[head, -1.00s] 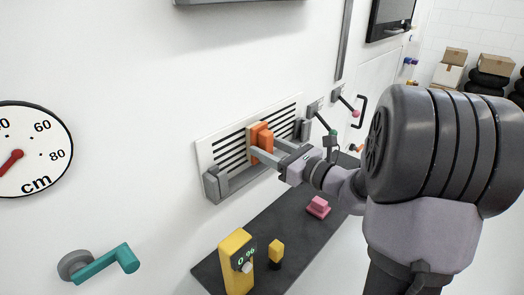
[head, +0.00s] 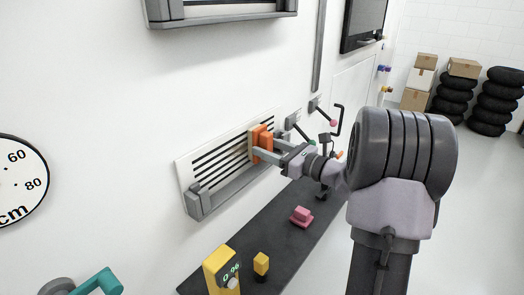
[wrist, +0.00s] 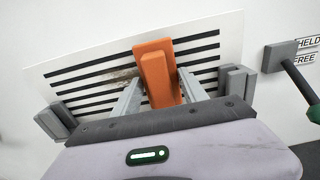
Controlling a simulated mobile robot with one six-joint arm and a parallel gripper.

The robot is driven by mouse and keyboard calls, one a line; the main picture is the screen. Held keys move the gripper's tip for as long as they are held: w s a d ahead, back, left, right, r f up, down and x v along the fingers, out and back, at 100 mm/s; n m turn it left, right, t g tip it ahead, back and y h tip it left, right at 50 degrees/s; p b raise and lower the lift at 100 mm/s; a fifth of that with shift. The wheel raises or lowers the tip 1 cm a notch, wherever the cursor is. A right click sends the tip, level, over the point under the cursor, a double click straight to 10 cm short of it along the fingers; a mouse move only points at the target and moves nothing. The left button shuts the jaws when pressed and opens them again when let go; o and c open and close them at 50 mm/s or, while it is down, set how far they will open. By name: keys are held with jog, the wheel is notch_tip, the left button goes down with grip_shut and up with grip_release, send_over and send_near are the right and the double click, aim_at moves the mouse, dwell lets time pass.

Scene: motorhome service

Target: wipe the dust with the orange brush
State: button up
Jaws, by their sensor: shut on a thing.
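The orange brush (head: 264,140) is in my gripper (head: 267,148), which is shut on it, in front of the slotted vent panel (head: 187,172) on the white wall. The brush also shows in the wrist view (wrist: 157,75), upright between the two grey fingers (wrist: 160,92). Its bristle side faces the panel and seems to touch it or be very close. Brown dust (wrist: 122,75) lies on the slats just left of the brush in the wrist view. The fingers and brush hide part of the panel.
A dark shelf (head: 262,232) below the panel carries a pink block (head: 301,216), a yellow block (head: 261,265) and a yellow device with a display (head: 222,268). Levers (head: 301,130) stick out of the wall right of the panel. A teal handle (head: 100,283) is at lower left.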

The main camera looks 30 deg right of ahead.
jog(key=shift+w+d+r, duration=0.1)
jog(key=shift+w+d, duration=0.05)
jog(key=shift+d, duration=0.05)
jog(key=shift+s+a+b, duration=0.25)
jog(key=shift+s+a, duration=0.45)
jog(key=shift+a, duration=1.2)
jog(key=shift+s+a+b, duration=0.25)
jog(key=shift+s+a, duration=0.45)
jog(key=shift+a, duration=1.15)
jog(key=shift+s+a+b, duration=0.25)
jog(key=shift+s+a, duration=0.45)
jog(key=shift+a, duration=1.2)
jog(key=shift+s, duration=0.1)
jog(key=shift+b+v, duration=0.55)
jog(key=shift+v, duration=2.3)
jog(key=v, duration=0.3)
